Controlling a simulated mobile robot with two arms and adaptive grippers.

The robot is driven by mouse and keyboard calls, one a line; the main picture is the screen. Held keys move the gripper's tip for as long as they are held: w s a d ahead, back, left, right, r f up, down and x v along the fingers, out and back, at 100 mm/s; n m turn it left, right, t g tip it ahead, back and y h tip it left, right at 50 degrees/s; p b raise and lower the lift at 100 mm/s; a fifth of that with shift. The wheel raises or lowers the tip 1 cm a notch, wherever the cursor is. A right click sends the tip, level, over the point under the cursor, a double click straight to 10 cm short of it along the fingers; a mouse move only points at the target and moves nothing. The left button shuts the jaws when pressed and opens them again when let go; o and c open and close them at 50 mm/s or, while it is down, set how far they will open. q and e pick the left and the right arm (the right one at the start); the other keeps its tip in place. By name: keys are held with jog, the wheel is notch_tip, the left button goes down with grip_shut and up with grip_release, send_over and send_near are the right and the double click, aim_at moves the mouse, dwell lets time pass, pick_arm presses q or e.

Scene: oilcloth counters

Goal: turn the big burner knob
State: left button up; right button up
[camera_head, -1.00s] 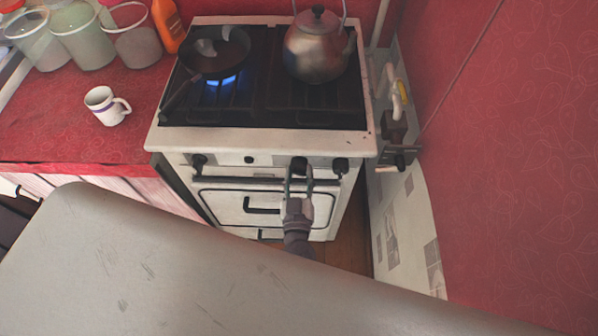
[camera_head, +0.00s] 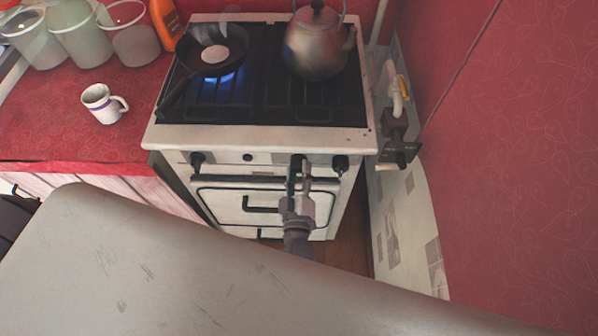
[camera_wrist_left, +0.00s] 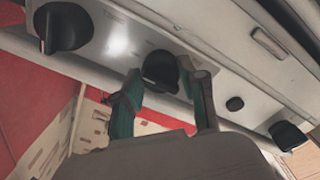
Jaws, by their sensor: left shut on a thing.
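The white stove (camera_head: 265,142) has a row of black knobs on its front panel. My left gripper (camera_head: 300,167) is at the knob left of the rightmost one. In the left wrist view that black knob (camera_wrist_left: 160,69) sits between the two fingers (camera_wrist_left: 160,98), which are shut on it. The rightmost knob (camera_head: 340,163) also shows large in the left wrist view (camera_wrist_left: 62,27). The left knob (camera_head: 197,161) is clear of the gripper. The labels telling which burner each knob serves cannot be read. My right gripper is not in view.
A dark frying pan (camera_head: 217,52) stands over a blue flame (camera_head: 221,79), with a pale round thing in it. A metal kettle (camera_head: 316,45) stands at the back right. A mug (camera_head: 101,104) is on the red counter (camera_head: 60,125). A gas pipe (camera_head: 396,90) runs by the right wall.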

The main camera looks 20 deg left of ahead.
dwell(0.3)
pick_arm(q)
jog(key=o, duration=1.1)
jog(key=shift+o, duration=0.2)
jog(key=v, duration=1.2)
